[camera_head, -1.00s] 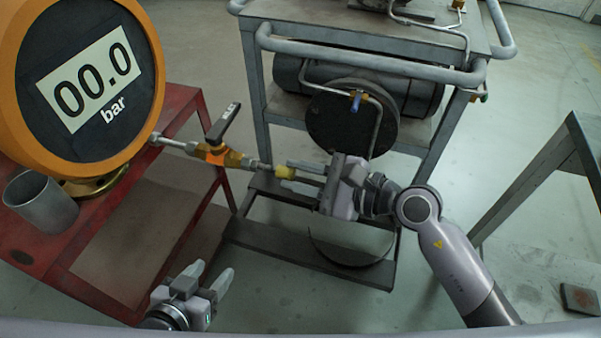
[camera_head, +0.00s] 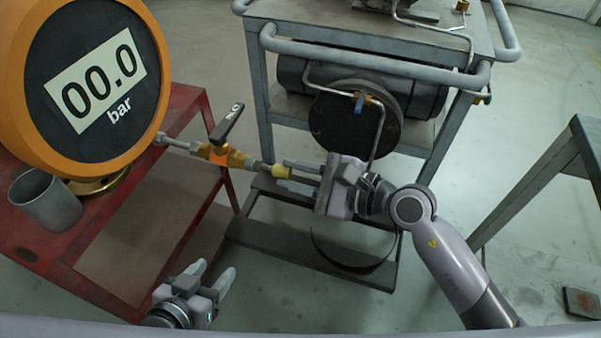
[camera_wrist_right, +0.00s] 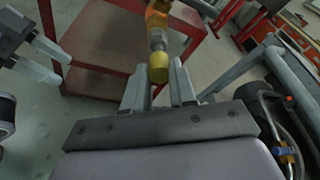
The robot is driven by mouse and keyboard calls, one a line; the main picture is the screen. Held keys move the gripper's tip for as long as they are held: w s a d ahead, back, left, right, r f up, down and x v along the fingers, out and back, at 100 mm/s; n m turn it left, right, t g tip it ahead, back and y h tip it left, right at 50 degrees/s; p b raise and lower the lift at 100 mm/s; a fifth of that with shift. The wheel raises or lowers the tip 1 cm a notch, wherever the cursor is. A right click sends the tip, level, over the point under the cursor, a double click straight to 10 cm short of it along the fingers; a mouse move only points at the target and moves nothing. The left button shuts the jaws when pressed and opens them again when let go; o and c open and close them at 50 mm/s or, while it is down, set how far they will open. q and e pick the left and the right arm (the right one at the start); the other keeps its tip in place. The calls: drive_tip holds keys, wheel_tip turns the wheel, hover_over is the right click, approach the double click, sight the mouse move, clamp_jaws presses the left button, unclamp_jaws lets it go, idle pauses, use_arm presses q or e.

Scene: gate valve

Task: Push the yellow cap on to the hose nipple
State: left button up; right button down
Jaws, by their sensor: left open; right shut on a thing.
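The yellow cap (camera_head: 280,171) sits at the right end of the hose nipple (camera_head: 258,166), in line with it. The nipple leads out from the orange valve body (camera_head: 222,155) with its black lever. My right gripper (camera_head: 282,173) reaches in from the right, with its fingers on either side of the cap. In the right wrist view the cap (camera_wrist_right: 158,68) is at the fingertips, with the nipple (camera_wrist_right: 157,40) directly behind it. Whether the cap is fully seated cannot be told. My left gripper (camera_head: 212,274) is open and empty at the lower left, away from the cap.
A large orange gauge (camera_head: 88,85) reading 00.0 bar stands on the red table (camera_head: 130,232), beside a grey metal cup (camera_head: 45,200). A grey cart (camera_head: 385,35) with a cylinder and pipes stands behind the right gripper.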

use_arm(q)
drive_tip(key=shift+r, duration=0.25)
use_arm(e)
drive_tip(key=shift+w+a, duration=0.2)
drive_tip(key=shift+a, duration=0.35)
drive_tip(key=shift+w+a, duration=0.15)
drive_tip(key=shift+a, duration=0.35)
drive_tip(key=c, duration=0.8)
unclamp_jaws()
drive_tip(key=shift+c, duration=0.2)
drive_tip(key=shift+d, duration=0.15)
